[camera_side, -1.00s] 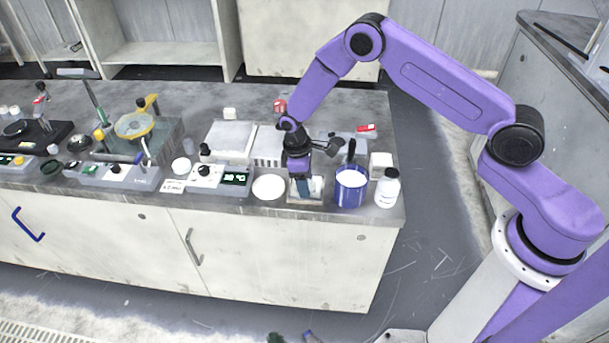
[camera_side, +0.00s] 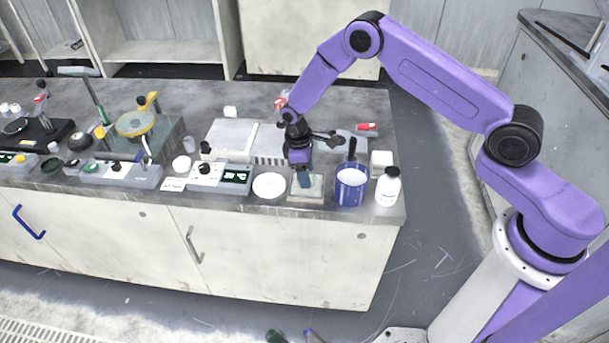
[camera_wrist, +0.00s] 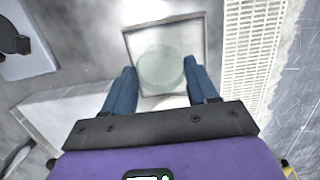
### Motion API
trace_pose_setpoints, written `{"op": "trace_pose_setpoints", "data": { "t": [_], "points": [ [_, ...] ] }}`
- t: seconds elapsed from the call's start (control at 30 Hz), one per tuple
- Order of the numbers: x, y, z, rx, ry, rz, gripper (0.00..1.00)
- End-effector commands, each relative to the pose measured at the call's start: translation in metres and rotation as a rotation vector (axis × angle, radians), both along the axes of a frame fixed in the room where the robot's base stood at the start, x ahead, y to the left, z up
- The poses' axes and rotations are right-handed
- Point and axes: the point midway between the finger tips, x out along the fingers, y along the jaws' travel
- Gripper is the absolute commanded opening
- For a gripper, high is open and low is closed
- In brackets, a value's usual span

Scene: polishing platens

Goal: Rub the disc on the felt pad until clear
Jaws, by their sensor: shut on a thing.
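My gripper (camera_side: 304,181) is over the felt pad (camera_side: 307,197), a small square pale pad with a raised rim near the bench's front edge. In the wrist view, the blue fingers of my gripper (camera_wrist: 161,68) are shut on the disc (camera_wrist: 160,72), a round, translucent, pale greenish piece. The disc lies over the middle of the square pad (camera_wrist: 188,33) there. I cannot tell how firmly it touches the pad. In the side view the fingers hide the disc.
A round white dish (camera_side: 269,186) lies just left of the pad. A blue jar (camera_side: 351,190) with white contents and a white bottle (camera_side: 387,188) stand close on the right. A unit with a green display (camera_side: 219,176) is further left. The bench's front edge is close.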

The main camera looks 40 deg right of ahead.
Motion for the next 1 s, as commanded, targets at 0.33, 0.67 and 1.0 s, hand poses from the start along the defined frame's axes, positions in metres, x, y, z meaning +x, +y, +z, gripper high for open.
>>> {"op": "trace_pose_setpoints", "data": {
  "t": [0.33,0.67,1.0],
  "points": [
    [-0.021,0.011,-0.001,-0.001,0.003,0.002,0.06],
    [-0.002,0.003,-0.001,0.0,-0.001,-0.003,0.06],
    [-0.011,0.011,-0.001,-0.001,0.003,0.002,0.06]
  ]
}}
